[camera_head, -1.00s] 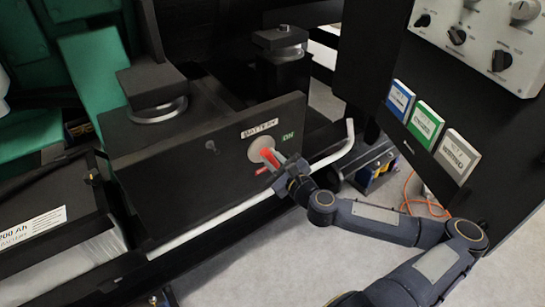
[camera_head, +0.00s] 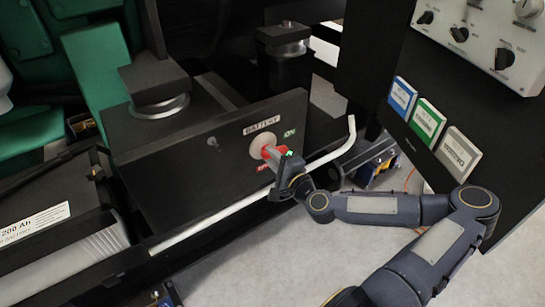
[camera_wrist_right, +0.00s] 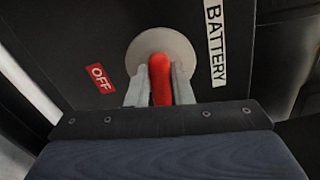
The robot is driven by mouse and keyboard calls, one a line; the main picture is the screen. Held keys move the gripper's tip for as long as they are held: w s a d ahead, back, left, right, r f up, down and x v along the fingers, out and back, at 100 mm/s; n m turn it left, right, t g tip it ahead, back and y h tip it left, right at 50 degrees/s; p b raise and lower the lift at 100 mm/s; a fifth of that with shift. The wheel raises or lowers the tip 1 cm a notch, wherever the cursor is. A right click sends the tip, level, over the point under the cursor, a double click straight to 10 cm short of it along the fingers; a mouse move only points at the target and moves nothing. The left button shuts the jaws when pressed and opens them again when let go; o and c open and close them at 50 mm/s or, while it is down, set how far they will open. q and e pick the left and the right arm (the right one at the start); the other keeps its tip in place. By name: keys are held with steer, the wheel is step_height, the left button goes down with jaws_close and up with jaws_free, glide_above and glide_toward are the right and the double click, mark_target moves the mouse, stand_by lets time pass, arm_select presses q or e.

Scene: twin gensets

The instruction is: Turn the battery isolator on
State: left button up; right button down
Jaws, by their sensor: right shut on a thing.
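The battery isolator has a red handle (camera_head: 269,152) on a round pale plate (camera_head: 259,146), fixed to a black panel (camera_head: 203,158). A BATTERY label (camera_head: 261,125) sits above it, a green ON label (camera_head: 290,133) to its upper right and a red OFF label (camera_head: 264,166) below. My right gripper (camera_head: 277,155) is at the handle. In the right wrist view the red handle (camera_wrist_right: 160,78) stands between the two grey fingers (camera_wrist_right: 158,86), which are shut on it; the red OFF label (camera_wrist_right: 100,77) is to its left. My left gripper is not in view.
A white bent rail (camera_head: 335,153) runs below and right of the panel. A dark control panel with blue, green and grey plates (camera_head: 426,122) stands to the right. A battery (camera_head: 50,235) is at lower left. Pale floor lies open below.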

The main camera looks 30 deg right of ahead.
steer(key=shift+f+n, duration=0.15)
steer(key=shift+n, duration=0.95)
steer(key=c, duration=1.3)
jaws_free()
steer(key=s, duration=0.5)
steer(key=s+p, duration=0.1)
steer(key=s, duration=0.1)
steer(key=shift+s+d, duration=0.25)
steer(key=shift+s, duration=0.15)
steer(key=shift+a, duration=0.1)
